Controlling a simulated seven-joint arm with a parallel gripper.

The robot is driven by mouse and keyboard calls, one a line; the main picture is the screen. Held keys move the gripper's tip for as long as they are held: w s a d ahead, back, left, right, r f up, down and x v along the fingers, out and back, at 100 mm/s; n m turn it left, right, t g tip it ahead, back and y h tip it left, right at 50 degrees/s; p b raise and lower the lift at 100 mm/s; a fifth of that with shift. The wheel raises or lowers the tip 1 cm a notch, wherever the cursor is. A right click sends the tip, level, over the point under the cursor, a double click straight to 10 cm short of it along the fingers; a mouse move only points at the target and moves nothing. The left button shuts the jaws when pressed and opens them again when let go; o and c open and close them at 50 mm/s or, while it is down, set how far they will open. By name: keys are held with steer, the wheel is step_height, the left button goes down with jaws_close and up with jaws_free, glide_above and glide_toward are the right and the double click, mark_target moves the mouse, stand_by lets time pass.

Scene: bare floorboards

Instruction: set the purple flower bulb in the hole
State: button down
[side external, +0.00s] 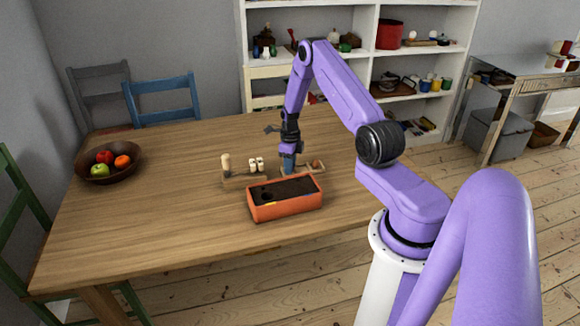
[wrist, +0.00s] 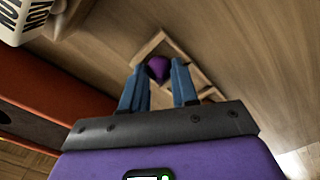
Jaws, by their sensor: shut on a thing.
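A purple bulb (wrist: 158,68) lies between the blue fingertips of my gripper (wrist: 158,80) in the wrist view. My gripper is shut on it, inside or just above a small wooden tray (wrist: 190,55). In the side view my gripper (side external: 289,165) points down at the tray's left part, and the bulb is hidden by the fingers. An orange planter (side external: 288,208) with dark soil stands just in front of the tray. A darker round hole (side external: 267,197) shows in the soil towards its left end.
A brownish bulb (side external: 315,164) sits in the tray's right part. A fruit bowl (side external: 108,163) is at the far left.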

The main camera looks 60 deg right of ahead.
steer(key=shift+s+d+r, duration=0.2)
steer(key=shift+s, duration=0.25)
steer(key=shift+a+r, duration=0.2)
steer(key=shift+r, duration=1.05)
steer(key=s+a+r, duration=0.8)
steer(key=s+r, duration=0.1)
steer(key=s, duration=0.1)
steer(key=w+a+n, duration=0.6)
steer(key=w+a, duration=0.2)
steer(key=a, duration=0.4)
steer(key=shift+f+n, duration=0.15)
steer(key=shift+n, duration=0.15)
steer(key=shift+f, duration=0.1)
steer(key=shift+f, duration=2.4)
steer(key=shift+f, duration=0.95)
